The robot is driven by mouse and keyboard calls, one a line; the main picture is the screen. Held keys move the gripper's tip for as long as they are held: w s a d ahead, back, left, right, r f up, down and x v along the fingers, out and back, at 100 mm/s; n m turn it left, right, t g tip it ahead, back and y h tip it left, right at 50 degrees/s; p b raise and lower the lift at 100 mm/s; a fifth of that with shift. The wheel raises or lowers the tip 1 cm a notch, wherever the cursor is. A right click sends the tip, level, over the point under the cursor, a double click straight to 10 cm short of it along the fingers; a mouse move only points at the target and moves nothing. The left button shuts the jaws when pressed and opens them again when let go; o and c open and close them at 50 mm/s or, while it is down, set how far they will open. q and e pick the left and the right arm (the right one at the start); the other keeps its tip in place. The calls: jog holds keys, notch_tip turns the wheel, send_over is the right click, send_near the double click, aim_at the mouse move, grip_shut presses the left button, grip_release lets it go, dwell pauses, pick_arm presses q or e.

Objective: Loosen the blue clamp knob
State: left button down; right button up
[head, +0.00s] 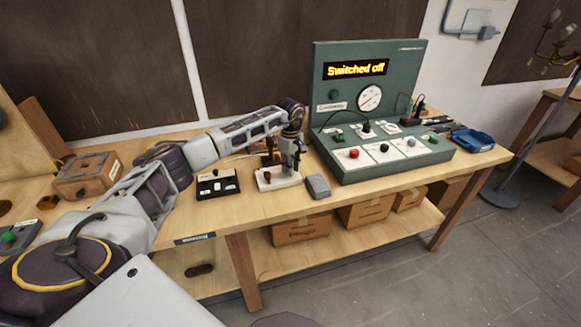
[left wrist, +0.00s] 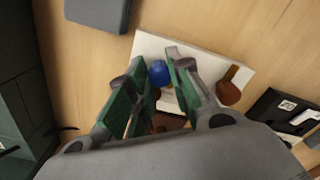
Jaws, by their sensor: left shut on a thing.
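The blue clamp knob (left wrist: 158,74) shows in the left wrist view between the green-padded fingers of my left gripper (left wrist: 155,72). The left gripper is shut on it from above. The knob sits over a white base plate (left wrist: 205,67), which also lies on the bench in the head view (head: 290,183). In the head view my left gripper (head: 292,163) points down over this plate and hides the knob. A reddish-brown handle (left wrist: 229,92) stands on the plate beside the fingers. My right gripper is not in view.
A grey block (head: 318,186) lies right of the plate, and a black box with white labels (head: 217,184) lies left. The green console (head: 362,100) reads "Switched off" behind them. A wooden box (head: 88,176) stands at the far left. The bench front (head: 255,205) is bare.

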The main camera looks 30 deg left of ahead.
pick_arm(q)
jog(key=c, duration=1.6)
grip_release()
jog(key=shift+r, duration=0.15)
jog(key=shift+o, duration=1.7)
notch_tip(320, 180, up, 12)
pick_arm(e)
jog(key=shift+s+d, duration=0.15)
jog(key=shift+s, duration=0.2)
